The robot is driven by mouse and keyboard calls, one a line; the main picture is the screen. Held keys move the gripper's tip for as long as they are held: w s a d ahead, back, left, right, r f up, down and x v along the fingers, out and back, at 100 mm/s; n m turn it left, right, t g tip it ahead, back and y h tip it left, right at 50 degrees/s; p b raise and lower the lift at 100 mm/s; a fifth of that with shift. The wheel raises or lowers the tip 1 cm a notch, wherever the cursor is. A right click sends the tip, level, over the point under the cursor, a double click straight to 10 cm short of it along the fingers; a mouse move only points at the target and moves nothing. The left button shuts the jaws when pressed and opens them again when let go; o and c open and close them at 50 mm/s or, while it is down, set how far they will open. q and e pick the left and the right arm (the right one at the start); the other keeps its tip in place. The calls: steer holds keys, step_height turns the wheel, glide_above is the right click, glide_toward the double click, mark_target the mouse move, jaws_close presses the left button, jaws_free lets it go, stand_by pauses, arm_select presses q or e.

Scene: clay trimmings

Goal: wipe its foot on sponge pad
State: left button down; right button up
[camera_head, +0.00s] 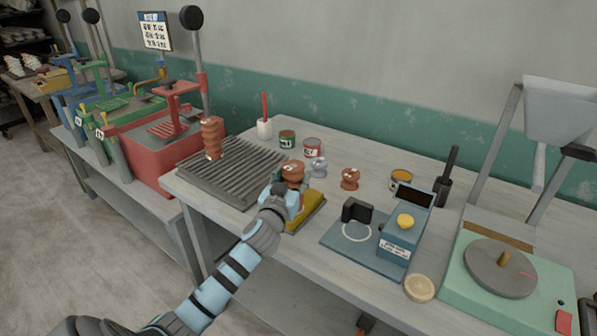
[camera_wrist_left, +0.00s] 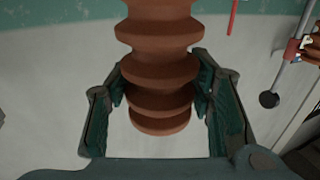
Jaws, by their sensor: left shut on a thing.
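My left gripper (camera_head: 287,190) is shut on a ribbed terracotta clay piece (camera_head: 292,171). In the left wrist view the clay piece (camera_wrist_left: 160,70) stands between the two dark green finger pads (camera_wrist_left: 163,103), its stacked ridges running up out of the frame. The yellow sponge pad (camera_head: 309,212) lies on the table just right of and partly behind the gripper. The gripper hides part of the pad and the lower part of the piece. I cannot tell whether the piece touches the pad. My right gripper is not in view.
A dark slatted rack (camera_head: 238,165) with a tall ribbed clay piece (camera_head: 212,138) is at the left. A small clay piece (camera_head: 350,179), two cans and a blue device (camera_head: 398,240) stand beyond and right. A green machine with a grey disc (camera_head: 500,268) fills the right end.

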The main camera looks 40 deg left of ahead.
arm_select(q)
steer(key=shift+s, duration=0.65)
steer(key=shift+w+b, duration=0.45)
steer(key=shift+w, duration=1.45)
steer(key=shift+w+r, duration=0.1)
steer(key=shift+w, duration=0.55)
steer(key=shift+s, duration=2.55)
steer(key=shift+w+b, duration=0.4)
steer(key=shift+w, duration=1.95)
steer(key=w+b, duration=0.1)
steer(key=w, duration=0.2)
steer(key=shift+w, duration=0.15)
